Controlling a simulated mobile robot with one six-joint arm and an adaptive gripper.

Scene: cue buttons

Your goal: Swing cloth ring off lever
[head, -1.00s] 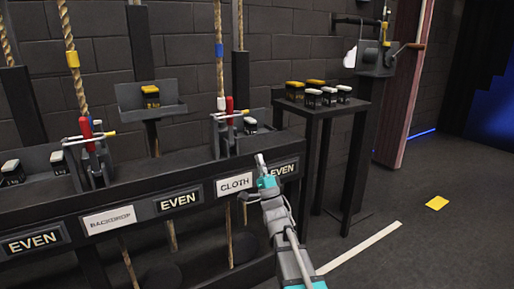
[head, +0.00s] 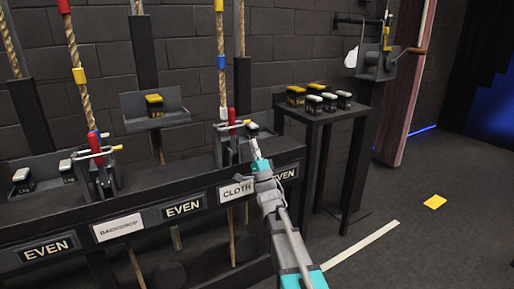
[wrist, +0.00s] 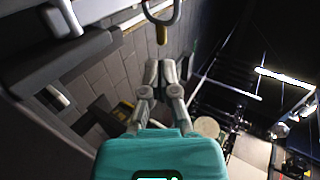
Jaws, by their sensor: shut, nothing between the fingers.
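The cloth lever has a red handle (head: 232,117) and stands above the white CLOTH label (head: 236,190). A thin pale metal ring (head: 229,126) with a yellow tip (head: 247,121) lies across this lever. In the wrist view, a metal loop (wrist: 178,14) with a yellow tab (wrist: 162,35) hangs at the top edge, and its upper part is cut off. My gripper (head: 252,143) is shut and empty, just below and right of the yellow tip in the head view. Its closed fingers (wrist: 160,68) point toward the loop in the wrist view, apart from the tab.
A second red lever with a ring (head: 95,148) stands left, above the BACKDROP label (head: 117,227). Ropes rise behind both levers. A dark side table (head: 325,113) with several button boxes stands right of my arm. The floor at right is mostly clear.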

